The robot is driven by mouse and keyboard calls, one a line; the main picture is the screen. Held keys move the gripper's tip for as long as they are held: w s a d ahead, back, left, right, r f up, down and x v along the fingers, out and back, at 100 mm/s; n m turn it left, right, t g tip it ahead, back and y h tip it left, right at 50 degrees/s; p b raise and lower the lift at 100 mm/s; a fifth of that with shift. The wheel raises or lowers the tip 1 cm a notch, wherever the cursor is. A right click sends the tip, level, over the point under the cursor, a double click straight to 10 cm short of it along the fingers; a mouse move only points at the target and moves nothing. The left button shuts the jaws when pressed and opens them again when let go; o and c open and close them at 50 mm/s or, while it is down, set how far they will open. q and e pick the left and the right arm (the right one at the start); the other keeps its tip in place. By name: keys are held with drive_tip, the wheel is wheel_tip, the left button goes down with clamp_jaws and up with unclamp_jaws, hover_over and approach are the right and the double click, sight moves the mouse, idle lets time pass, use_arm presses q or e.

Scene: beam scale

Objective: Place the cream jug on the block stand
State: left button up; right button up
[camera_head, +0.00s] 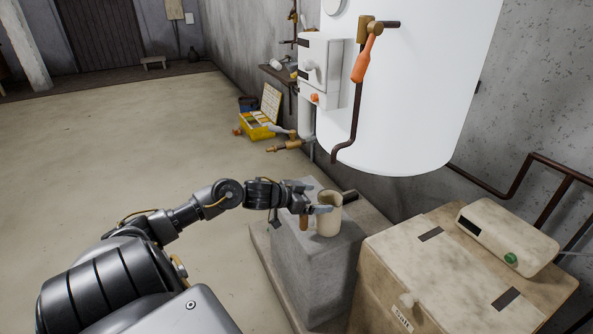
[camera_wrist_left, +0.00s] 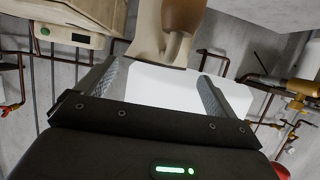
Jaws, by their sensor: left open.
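The cream jug (camera_head: 329,217) with a brown handle (camera_head: 304,223) stands upright, apparently on top of the grey block stand (camera_head: 322,259). My left gripper (camera_head: 318,209) is at the jug's handle side, with its fingers pointing towards the jug. In the left wrist view my left gripper (camera_wrist_left: 160,85) has its fingers spread wide, and the jug (camera_wrist_left: 148,30) with its handle (camera_wrist_left: 183,16) shows ahead of them, near the upper edge. Whether a finger touches the jug is hard to tell. My right gripper is in neither view.
A worn beige cabinet (camera_head: 385,270) stands right of the block, with a beige box (camera_head: 510,235) on it. A large white tank (camera_head: 410,100) with a pipe and orange-handled valve (camera_head: 367,55) hangs behind. A yellow toolbox (camera_head: 257,130) lies beyond. The floor at left is clear.

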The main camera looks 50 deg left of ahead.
use_arm(q)
drive_tip(key=p+v, duration=0.1)
drive_tip(key=v, duration=0.8)
drive_tip(key=shift+s, duration=0.25)
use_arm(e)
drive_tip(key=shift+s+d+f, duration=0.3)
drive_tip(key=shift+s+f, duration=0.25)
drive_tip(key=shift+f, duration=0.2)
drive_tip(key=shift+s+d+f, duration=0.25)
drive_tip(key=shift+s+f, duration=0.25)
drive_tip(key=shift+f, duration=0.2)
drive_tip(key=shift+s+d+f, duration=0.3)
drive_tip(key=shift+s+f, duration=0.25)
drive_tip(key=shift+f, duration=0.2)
